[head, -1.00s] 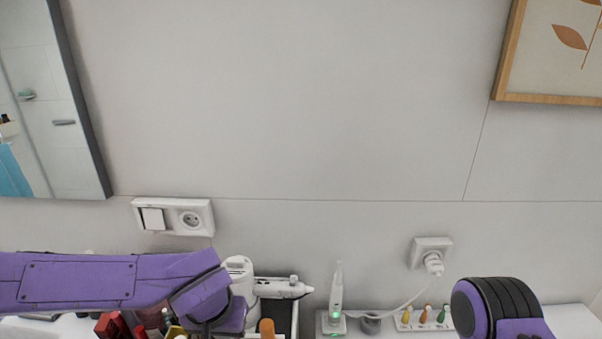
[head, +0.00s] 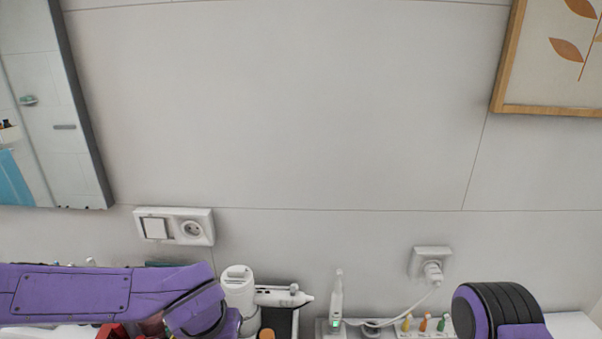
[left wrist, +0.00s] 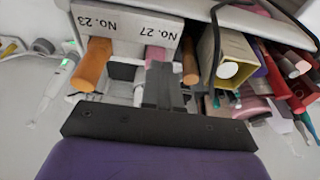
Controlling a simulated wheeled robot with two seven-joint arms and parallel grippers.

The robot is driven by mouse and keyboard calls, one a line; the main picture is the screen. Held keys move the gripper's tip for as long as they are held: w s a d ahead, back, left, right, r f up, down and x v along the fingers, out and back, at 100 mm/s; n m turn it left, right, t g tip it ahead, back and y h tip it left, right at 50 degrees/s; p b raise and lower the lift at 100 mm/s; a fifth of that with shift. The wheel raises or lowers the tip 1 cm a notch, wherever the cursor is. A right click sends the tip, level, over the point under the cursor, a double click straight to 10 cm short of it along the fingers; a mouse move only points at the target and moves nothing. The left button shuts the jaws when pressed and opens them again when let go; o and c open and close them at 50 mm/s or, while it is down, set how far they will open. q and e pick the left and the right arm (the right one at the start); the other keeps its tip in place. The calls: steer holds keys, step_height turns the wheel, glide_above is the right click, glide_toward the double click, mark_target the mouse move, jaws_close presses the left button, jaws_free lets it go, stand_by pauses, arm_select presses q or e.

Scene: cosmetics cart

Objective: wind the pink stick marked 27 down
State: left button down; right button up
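In the left wrist view, a white holder (left wrist: 120,28) carries the upside-down labels No. 23 and No. 27. The pink stick (left wrist: 155,54) stands at the No. 27 label, partly hidden by my left gripper (left wrist: 162,72). The dark fingers overlap the stick in this view; contact and finger gap cannot be made out. An orange stick (left wrist: 95,58) is at the No. 23 label. In the head view my left arm comes in from the left and its gripper is out of sight below. My right gripper is out of frame; only part of that arm shows.
A brown-orange stick (left wrist: 190,62) and a yellow box (left wrist: 228,66) stand close beside the fingers. Red items (left wrist: 300,95) crowd the right. A white cylinder (head: 238,288), a white pen-like device (head: 283,296), and a corded device (head: 336,300) stand by the wall.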

arm_select(q)
steer(key=shift+s, duration=0.1)
step_height(320, 180, up, 6)
steer(key=shift+f, duration=0.1)
stand_by(0.3)
